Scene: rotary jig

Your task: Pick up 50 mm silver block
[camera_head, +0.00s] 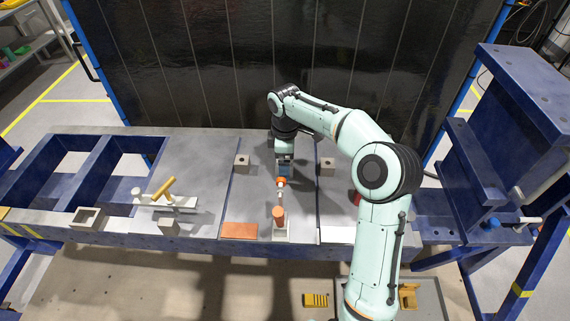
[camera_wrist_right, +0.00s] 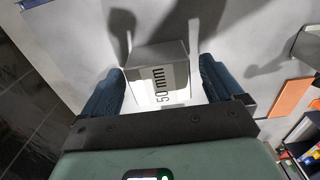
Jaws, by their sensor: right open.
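The silver block (camera_wrist_right: 158,68), marked "50 mm", sits on the grey table surface in the right wrist view. My right gripper (camera_wrist_right: 163,76) is open, with one dark blue finger on each side of the block. Small gaps seem to show beside the block, and I cannot tell whether either finger touches it. In the head view my right gripper (camera_head: 284,168) points down at the middle of the table, and I cannot make out the block there. My left gripper is in neither view.
Grey blocks with holes stand left (camera_head: 241,161) and right (camera_head: 327,164) of the gripper. Nearer are an orange-topped part (camera_head: 281,184), an orange cylinder (camera_head: 278,214) and an orange plate (camera_head: 239,231). A clamp with a yellow handle (camera_head: 164,188) stands left. A dark panel (camera_head: 250,60) rises behind.

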